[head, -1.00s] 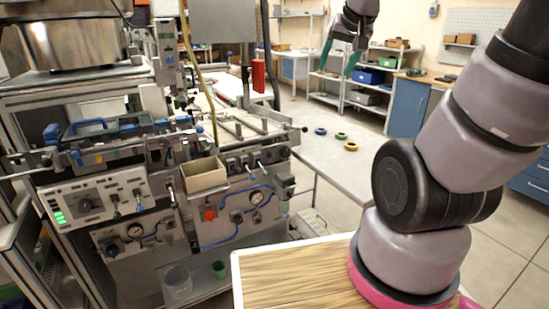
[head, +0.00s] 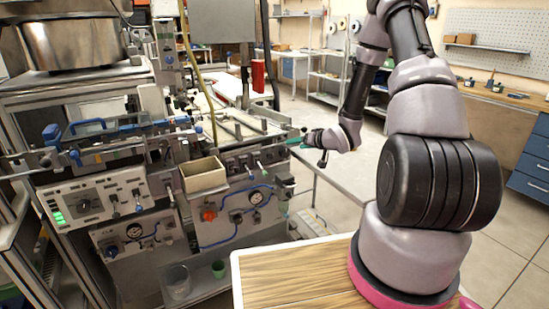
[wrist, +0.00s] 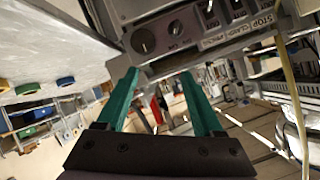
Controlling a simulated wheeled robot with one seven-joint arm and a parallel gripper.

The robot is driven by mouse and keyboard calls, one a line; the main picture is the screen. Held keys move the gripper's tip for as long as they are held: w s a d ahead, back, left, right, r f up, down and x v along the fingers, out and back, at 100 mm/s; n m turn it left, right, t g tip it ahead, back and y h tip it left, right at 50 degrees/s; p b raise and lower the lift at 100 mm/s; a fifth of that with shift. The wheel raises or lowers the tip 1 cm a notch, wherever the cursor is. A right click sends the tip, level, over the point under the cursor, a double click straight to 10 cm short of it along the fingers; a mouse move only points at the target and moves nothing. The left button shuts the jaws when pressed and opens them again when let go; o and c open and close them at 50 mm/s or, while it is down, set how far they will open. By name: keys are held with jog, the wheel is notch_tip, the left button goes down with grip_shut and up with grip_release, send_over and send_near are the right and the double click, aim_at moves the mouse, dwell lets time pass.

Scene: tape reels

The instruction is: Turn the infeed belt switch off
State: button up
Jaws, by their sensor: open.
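The machine's front carries a grey control panel (head: 240,163) with small levers and knobs on its right side. In the wrist view this panel (wrist: 190,50) is close and steeply angled, with a dark round knob (wrist: 143,40), a small round switch (wrist: 175,28) and several black switches further right. One label reads STOP CLAMP; I cannot tell which switch is the infeed belt's. My gripper (wrist: 160,76) has green fingers spread apart with nothing between them. Its tips appear just below the panel in the wrist view. In the head view my gripper (head: 297,143) is beside the panel's right end, partly hidden.
A second panel (head: 95,203) with green lights and levers is at the machine's left. A beige open box (head: 204,174) stands out in front of the machine.

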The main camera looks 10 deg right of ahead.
jog(key=t+y, duration=0.1)
jog(key=y, duration=0.1)
send_near(272, 156)
jog(key=x, duration=0.9)
jog(key=shift+d, duration=0.1)
jog(key=shift+c, duration=0.3)
grip_shut()
